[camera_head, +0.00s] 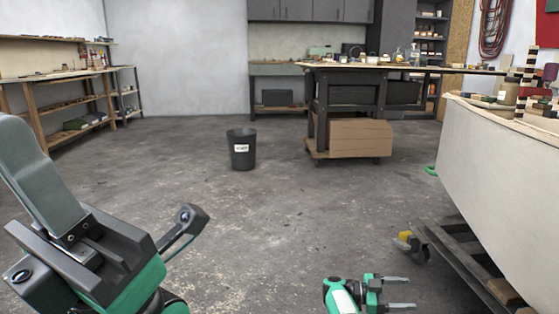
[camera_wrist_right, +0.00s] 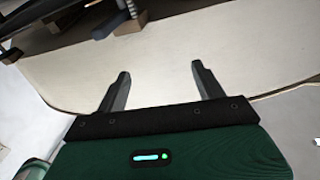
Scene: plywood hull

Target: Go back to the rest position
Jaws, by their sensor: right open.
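My right gripper (camera_head: 398,292) shows low in the head view, right of centre, fingers pointing right. It is open and empty. In the wrist view its two grey fingers (camera_wrist_right: 163,80) stand apart with only a pale panel behind them. My left gripper (camera_head: 115,195) is large and close at the lower left of the head view. Its fingers stand wide apart with nothing seen between them. The pale hull (camera_head: 500,180) is at the right, to the right of my right gripper; a pale curved panel (camera_wrist_right: 165,60) fills much of the wrist view.
A dark slatted support on casters (camera_head: 455,260) stands under the hull. A black bin (camera_head: 241,149) stands on the floor ahead. A workbench with a cardboard box (camera_head: 361,139) is behind it. A wooden shelf bench (camera_head: 60,108) is at the left. The middle floor is clear.

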